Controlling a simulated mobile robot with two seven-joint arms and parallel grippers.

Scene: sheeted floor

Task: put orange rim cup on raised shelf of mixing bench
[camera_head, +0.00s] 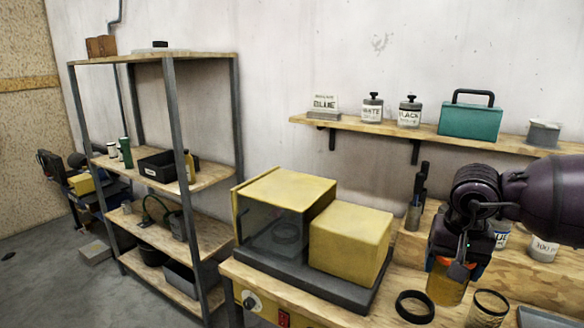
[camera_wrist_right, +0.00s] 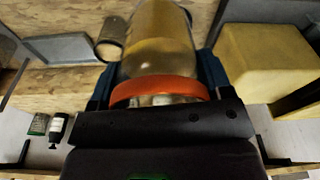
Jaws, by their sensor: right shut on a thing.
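The orange rim cup (camera_head: 446,286), amber and clear-walled, is in my right gripper (camera_head: 458,262) over the right part of the mixing bench. In the right wrist view the cup (camera_wrist_right: 158,40) lies between the two dark blue fingers, with its orange rim (camera_wrist_right: 160,90) nearest the camera. The gripper is shut on it. The gripper hides the cup's upper part in the head view, and I cannot tell whether its base touches the bench. A raised wooden shelf (camera_head: 520,277) runs along the back of the bench, partly behind my right arm. My left gripper is out of view.
A black ring (camera_head: 414,307) and a dark-rimmed cup (camera_head: 488,307) stand close in front of the held cup. A yellow machine (camera_head: 350,245) is to the left. Labelled jars (camera_head: 543,249) stand on the raised shelf. A wall shelf (camera_head: 350,127) holds jars and a teal box (camera_head: 470,121).

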